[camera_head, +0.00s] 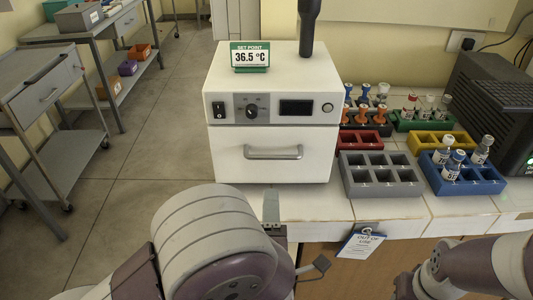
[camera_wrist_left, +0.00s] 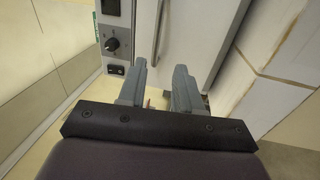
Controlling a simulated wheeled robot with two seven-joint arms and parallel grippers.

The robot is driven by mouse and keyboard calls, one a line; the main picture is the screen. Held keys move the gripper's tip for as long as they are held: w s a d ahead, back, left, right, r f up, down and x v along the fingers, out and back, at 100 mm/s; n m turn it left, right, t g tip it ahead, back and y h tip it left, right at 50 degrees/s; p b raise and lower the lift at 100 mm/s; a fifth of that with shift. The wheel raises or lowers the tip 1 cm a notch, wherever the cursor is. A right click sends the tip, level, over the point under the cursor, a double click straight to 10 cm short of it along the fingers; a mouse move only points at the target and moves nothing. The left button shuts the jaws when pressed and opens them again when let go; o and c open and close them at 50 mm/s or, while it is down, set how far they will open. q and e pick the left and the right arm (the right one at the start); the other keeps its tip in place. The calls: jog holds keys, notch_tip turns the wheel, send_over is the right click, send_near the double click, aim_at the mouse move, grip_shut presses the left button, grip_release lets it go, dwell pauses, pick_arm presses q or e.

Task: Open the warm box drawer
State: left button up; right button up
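The warm box (camera_head: 272,80) is a white cabinet on the bench with a sign reading 36.5 °C on top. Its drawer (camera_head: 228,160) is the lower front panel and looks closed. A grey bar handle (camera_head: 273,152) runs across it. My left gripper (camera_head: 271,208) is in front of and below the drawer, apart from the handle. In the left wrist view, the gripper (camera_wrist_left: 160,72) has its two fingers spread with nothing held between them. The handle (camera_wrist_left: 158,28) shows beyond the fingertips there. My right arm shows at lower right, but its gripper is out of view.
Right of the box stand a red rack (camera_head: 365,132), a grey rack (camera_head: 382,180), a green rack (camera_head: 424,121) and a blue rack (camera_head: 470,185), several holding vials. An out-of-use tag (camera_head: 361,243) hangs at the bench edge. The bench strip before the drawer is clear.

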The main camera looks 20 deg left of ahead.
aim_at(272, 157)
pick_arm(q)
jog(key=x, duration=0.4)
jog(key=p+x, duration=0.1)
jog(key=x, duration=0.3)
jog(key=p+x, duration=0.1)
jog(key=x, duration=0.3)
jog(key=shift+w+d+r, duration=0.15)
jog(key=shift+w+r, duration=0.05)
jog(key=shift+r, duration=0.1)
grip_shut()
